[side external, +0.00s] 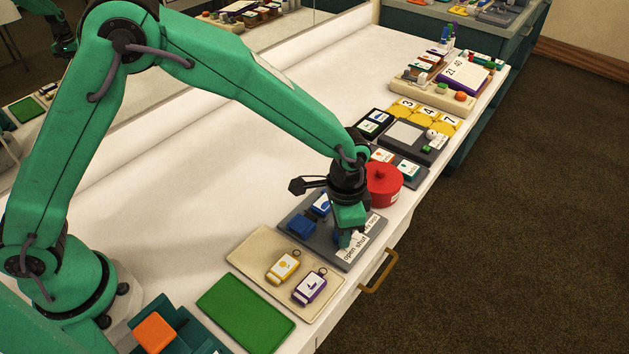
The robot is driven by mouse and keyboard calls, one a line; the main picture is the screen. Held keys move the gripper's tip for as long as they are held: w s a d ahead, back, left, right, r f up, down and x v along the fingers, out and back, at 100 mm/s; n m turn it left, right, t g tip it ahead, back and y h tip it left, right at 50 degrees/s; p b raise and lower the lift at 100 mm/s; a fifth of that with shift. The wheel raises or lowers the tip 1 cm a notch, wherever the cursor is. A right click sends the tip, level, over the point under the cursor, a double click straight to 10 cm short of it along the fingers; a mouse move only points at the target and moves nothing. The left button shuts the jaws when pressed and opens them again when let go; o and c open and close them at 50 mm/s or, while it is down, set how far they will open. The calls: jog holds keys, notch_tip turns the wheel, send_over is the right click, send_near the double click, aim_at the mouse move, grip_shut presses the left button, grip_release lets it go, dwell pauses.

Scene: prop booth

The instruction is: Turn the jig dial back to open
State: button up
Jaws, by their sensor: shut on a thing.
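The jig is a dark grey plate (326,246) near the table's front edge, with a label reading "open shut" (354,255) along its near side. A blue block (301,225) and a blue-and-white tag (320,204) sit on its left part. My gripper (350,238) points down over the right part of the jig, just behind the label, and is shut on the jig dial. The fingers hide most of the dial, so I cannot tell which word it points to.
A beige tray (252,260) with a yellow tag (284,266) and a purple tag (310,287) lies at the left front, beside a green mat (245,315). The white tabletop behind is clear.

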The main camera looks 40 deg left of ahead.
jog(key=o, duration=1)
jog(key=shift+c, duration=0.2)
jog(key=shift+r, duration=0.1)
jog(key=shift+r, duration=3.8)
jog(key=shift+a+r, duration=0.1)
jog(key=shift+r, duration=0.05)
